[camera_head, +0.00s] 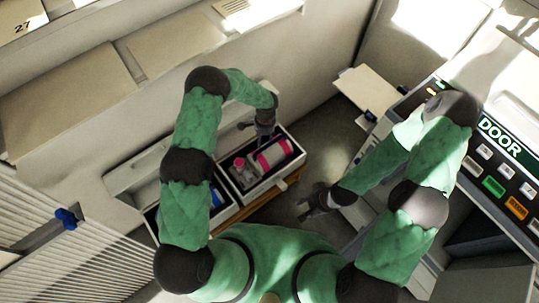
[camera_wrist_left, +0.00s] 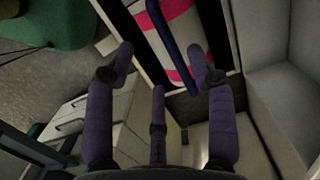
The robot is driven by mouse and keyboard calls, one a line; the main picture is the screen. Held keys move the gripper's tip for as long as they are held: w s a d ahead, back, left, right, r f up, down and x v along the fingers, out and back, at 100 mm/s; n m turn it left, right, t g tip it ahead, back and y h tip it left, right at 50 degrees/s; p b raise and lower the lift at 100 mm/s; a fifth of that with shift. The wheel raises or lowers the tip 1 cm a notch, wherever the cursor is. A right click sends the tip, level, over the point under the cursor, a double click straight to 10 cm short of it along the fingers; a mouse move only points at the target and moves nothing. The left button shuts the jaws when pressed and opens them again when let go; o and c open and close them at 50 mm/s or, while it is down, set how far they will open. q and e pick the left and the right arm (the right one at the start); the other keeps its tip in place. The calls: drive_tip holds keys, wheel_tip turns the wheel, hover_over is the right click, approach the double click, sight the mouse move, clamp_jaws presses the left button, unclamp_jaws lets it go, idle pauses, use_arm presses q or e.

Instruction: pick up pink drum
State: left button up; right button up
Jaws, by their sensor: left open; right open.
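The pink drum (camera_head: 274,155) lies on its side in an open white bin (camera_head: 236,193) in the head view. It has a pale band between pink parts. My left gripper (camera_head: 262,125) is above the bin's back edge, beside the drum and apart from it, open and empty. In the left wrist view the striped pink and white drum (camera_wrist_left: 193,32) is at the top, beyond the spread fingers of my left gripper (camera_wrist_left: 160,75). A dark blue bar crosses in front of it. My right gripper (camera_head: 314,203) is open and empty, right of the bin over the floor.
A smaller pink and grey item (camera_head: 240,167) lies beside the drum in the bin. Another bin with a blue item (camera_head: 215,196) is at its left, partly hidden by my left arm. A control panel marked DOOR (camera_head: 498,138) stands at the right. Bin walls enclose the drum closely.

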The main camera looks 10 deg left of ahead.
sight(262, 150)
use_arm(q)
drive_tip(key=shift+w+f, duration=0.1)
drive_tip(key=shift+f, duration=0.15)
drive_tip(key=f, duration=0.1)
drive_tip(key=f+b, duration=0.1)
drive_tip(key=f, duration=0.3)
drive_tip(key=shift+s+a+b, duration=0.25)
drive_tip(key=shift+b, duration=0.1)
drive_tip(key=f, duration=0.1)
drive_tip(key=f+b, duration=0.1)
drive_tip(key=f, duration=0.1)
drive_tip(key=f+b, duration=0.1)
drive_tip(key=f, duration=0.1)
drive_tip(key=shift+s+a+f, duration=0.1)
drive_tip(key=shift+s, duration=0.2)
clamp_jaws()
drive_tip(key=shift+w, duration=0.15)
